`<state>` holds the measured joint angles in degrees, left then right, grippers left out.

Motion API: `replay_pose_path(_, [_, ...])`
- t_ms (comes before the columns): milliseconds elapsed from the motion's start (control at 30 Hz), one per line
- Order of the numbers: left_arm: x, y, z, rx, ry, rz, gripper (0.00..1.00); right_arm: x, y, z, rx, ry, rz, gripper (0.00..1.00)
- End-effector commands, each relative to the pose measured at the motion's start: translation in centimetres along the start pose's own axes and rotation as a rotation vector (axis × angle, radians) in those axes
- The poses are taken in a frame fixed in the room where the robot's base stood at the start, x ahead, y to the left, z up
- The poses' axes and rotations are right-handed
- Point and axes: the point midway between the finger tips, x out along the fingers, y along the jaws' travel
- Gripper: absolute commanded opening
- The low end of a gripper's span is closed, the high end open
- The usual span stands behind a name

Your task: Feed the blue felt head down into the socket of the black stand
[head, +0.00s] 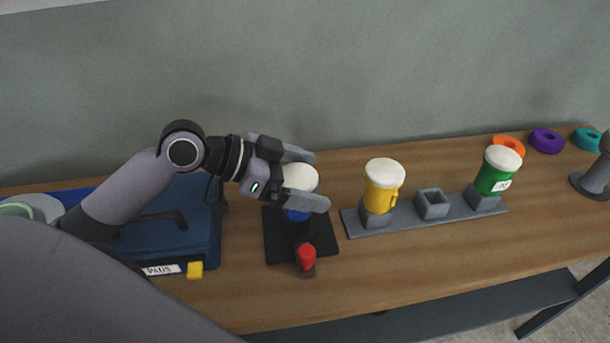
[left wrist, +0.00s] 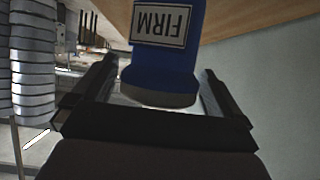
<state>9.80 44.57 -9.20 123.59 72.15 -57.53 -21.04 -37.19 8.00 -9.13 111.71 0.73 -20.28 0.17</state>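The blue felt head (head: 298,214), with a white felt top, is upright over the black stand (head: 322,246). Its lower end meets the dark middle of the stand; the socket is hidden, so I cannot tell how deep it sits. My left gripper (head: 319,181) is open, one finger on each side of the head. In the left wrist view the blue head (left wrist: 165,62) with its FIRM label is between the fingers, with gaps on both sides. A red knob (head: 306,257) is at the stand's front. My right gripper is not in view.
Right of the stand, a grey rack (head: 409,221) holds a yellow head (head: 381,198) and a green head (head: 492,181), with an empty square socket between. Orange (head: 509,146), purple (head: 547,140) and teal rings (head: 587,139) lie behind. A blue case (head: 178,240) is at left.

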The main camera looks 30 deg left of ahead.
Motion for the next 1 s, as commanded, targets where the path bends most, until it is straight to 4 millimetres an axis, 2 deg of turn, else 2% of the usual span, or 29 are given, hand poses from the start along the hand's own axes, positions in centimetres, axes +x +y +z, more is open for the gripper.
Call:
replay_pose_path(167, [-0.5,0.0,0.2,-0.001,-0.003,0.000,1.00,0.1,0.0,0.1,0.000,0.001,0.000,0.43])
replay_pose_path(633, [-6.1,0.0,0.2,0.000,-0.002,-0.001,1.00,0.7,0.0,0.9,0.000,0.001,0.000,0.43])
replay_pose_path(1000, [-7.2,0.0,0.0,0.001,0.000,0.000,1.00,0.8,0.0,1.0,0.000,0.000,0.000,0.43])
